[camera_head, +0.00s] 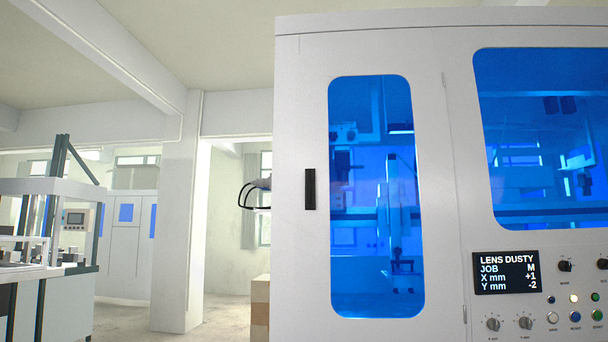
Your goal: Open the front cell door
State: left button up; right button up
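The front cell door (378,54) is a tall white panel on the near face of a large white machine. It has a rounded blue see-through window (352,230). A short black upright handle (310,189) sits on its left side, left of the window. The door looks shut and flush with the machine front, with a seam along its right side. Behind the window, machine parts show tinted blue. Neither of my grippers is in view.
Right of the door are a second blue window (540,90), a display (507,273) reading "LENS DUSTY", and knobs and buttons. Black curved cables (246,196) stick out past the machine's left edge. A brown box (260,300) stands beside it.

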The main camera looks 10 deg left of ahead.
aim_at(378, 257)
jog(key=u, duration=1.4)
jog(key=i, duration=1.2)
jog(key=z, duration=0.2)
